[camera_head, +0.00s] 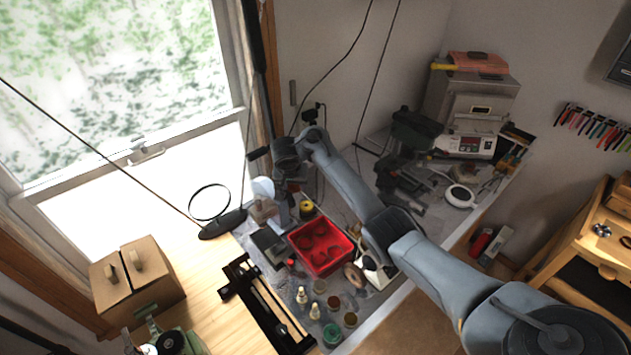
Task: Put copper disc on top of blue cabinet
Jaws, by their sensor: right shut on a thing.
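My right arm reaches from the lower right across the bench, and its wrist bends down near the window side. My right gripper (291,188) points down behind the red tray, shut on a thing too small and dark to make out. I cannot tell whether it is the copper disc. A small brownish round piece (354,275) lies beside the tray, close under my forearm; I cannot tell what it is. No cabinet shows clearly as blue. My left gripper is not in view.
A red tray (297,237) stands mid-bench, with small bottles and jars in front. A grey box-like machine (494,105) stands at the back right.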

